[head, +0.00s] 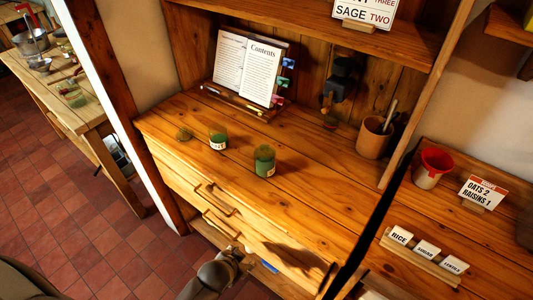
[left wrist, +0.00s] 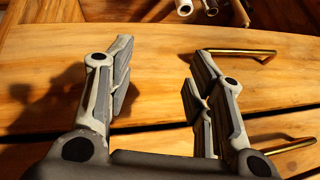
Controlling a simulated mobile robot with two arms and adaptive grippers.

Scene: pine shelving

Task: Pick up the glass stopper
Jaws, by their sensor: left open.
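A small, low greenish glass piece (head: 184,134), which looks like the stopper, sits on the wooden counter at the left in the head view. Beside it stand a small green jar (head: 218,140) and a larger green jar (head: 264,161), both with white labels. My left gripper (head: 243,258) is low in front of the cabinet's drawers, below and apart from these glass things. In the left wrist view its two fingers (left wrist: 160,85) are spread with nothing between them. The stopper cannot be made out in that view. My right gripper is not in view.
An open book (head: 246,66) on a stand is at the back of the counter (head: 310,195). A cup with utensils (head: 374,138) stands at the right. Brass drawer handles (left wrist: 235,52) stick out near my left gripper. The counter's front right is clear.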

